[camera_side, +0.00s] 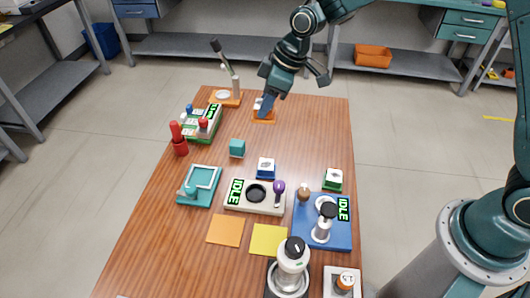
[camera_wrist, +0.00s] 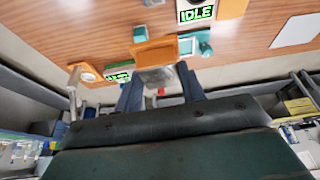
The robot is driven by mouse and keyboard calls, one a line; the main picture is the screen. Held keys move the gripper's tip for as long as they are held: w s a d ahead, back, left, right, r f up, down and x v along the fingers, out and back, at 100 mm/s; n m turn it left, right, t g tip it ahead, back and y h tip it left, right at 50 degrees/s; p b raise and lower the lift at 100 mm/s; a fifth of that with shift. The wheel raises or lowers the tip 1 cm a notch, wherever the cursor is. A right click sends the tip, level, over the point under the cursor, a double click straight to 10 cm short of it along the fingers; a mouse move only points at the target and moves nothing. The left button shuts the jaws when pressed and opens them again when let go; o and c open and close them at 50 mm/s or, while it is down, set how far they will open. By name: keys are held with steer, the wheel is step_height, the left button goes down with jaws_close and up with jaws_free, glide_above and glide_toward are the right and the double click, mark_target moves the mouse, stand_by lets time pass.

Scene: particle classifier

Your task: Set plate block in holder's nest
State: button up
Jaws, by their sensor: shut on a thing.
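My gripper (camera_side: 264,101) is at the far end of the table, pointing down and shut on an orange block (camera_side: 264,115) with a pale piece on top. In the wrist view the orange block (camera_wrist: 155,52) shows just beyond the fingers, with a grey piece between them. Whether the block touches the table is unclear. A teal holder (camera_side: 214,190) with a square frame and a small clamp-like part stands at the left of the table. A teal cube (camera_side: 237,148) sits apart between my gripper and the holder. I cannot tell which thing is the plate block.
A green-framed device (camera_side: 205,122) and red bottle (camera_side: 180,140) stand at the left. A blue block (camera_side: 266,168), green block (camera_side: 333,180), cream IDLE device (camera_side: 235,205) and blue IDLE station (camera_side: 340,235) are nearer. Orange (camera_side: 226,231) and yellow (camera_side: 268,240) squares lie flat.

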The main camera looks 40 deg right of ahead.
steer(key=w+a, duration=0.3)
steer(key=a, duration=0.5)
steer(key=w+a+r, duration=0.1)
steer(key=w+a, duration=0.3)
steer(key=a, duration=0.4)
steer(key=shift+w+a, duration=0.25)
steer(key=shift+w, duration=0.05)
step_height(320, 180, down, 20)
stand_by(0.3)
steer(key=shift+f, duration=0.1)
steer(key=o, duration=1.1)
steer(key=v, duration=1.2)
